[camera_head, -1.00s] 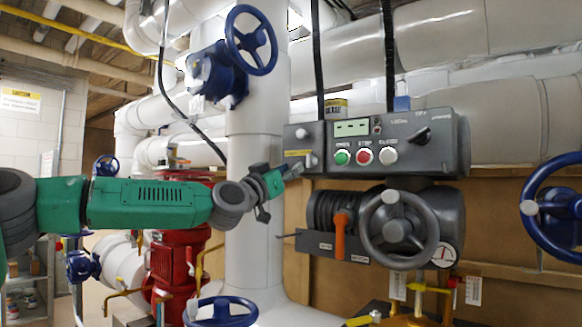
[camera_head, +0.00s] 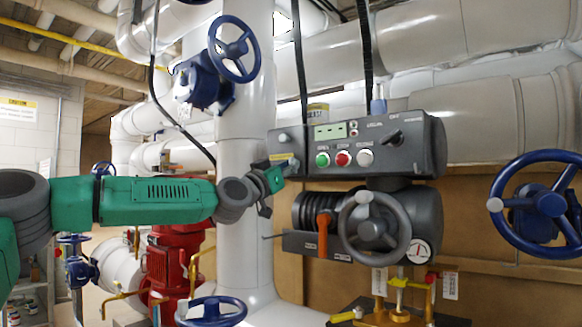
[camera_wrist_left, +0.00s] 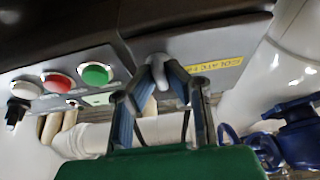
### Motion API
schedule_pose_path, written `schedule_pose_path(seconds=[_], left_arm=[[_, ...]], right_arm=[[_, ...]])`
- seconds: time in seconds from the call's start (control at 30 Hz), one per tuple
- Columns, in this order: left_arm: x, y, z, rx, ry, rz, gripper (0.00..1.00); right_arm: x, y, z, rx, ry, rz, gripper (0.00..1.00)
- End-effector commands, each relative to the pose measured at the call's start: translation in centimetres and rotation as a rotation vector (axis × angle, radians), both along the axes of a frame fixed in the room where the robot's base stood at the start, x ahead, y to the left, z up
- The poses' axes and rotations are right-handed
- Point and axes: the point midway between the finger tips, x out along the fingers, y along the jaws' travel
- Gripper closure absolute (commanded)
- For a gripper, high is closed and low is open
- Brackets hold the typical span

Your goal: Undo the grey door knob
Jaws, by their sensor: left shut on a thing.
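The grey door knob (camera_head: 293,165) sits on the small grey box at the left end of the control panel. It shows larger in the left wrist view (camera_wrist_left: 158,74), next to a yellow label. My left gripper (camera_head: 281,172) reaches it from the left in the head view. In the left wrist view its two fingers (camera_wrist_left: 158,80) stand on either side of the knob and are shut on it. The fingertips partly hide the knob in the head view. My right gripper is not in view.
The control panel (camera_head: 410,147) has green, red and white buttons and a dark switch. Below it are a grey handwheel (camera_head: 374,227) and an orange lever (camera_head: 323,236). A white vertical pipe (camera_head: 243,215) stands behind my left wrist. Blue handwheels (camera_head: 234,49) are above and at the right.

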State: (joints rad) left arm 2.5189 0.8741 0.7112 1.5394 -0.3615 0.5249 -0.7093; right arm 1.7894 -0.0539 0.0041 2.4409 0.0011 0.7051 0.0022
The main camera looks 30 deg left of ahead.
Motion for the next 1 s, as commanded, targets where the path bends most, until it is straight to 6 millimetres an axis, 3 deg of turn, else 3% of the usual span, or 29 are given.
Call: schedule_pose_path(seconds=[0.37, 1.0], left_arm=[[-0.3, -0.3, 0.9, -0.18, -0.002, 0.001, 1.0], [-0.4, -0.3, 1.4, -0.779, 0.039, -0.001, 1.0]], right_arm=[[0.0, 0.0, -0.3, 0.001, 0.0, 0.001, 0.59], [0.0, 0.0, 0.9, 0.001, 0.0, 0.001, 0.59]])
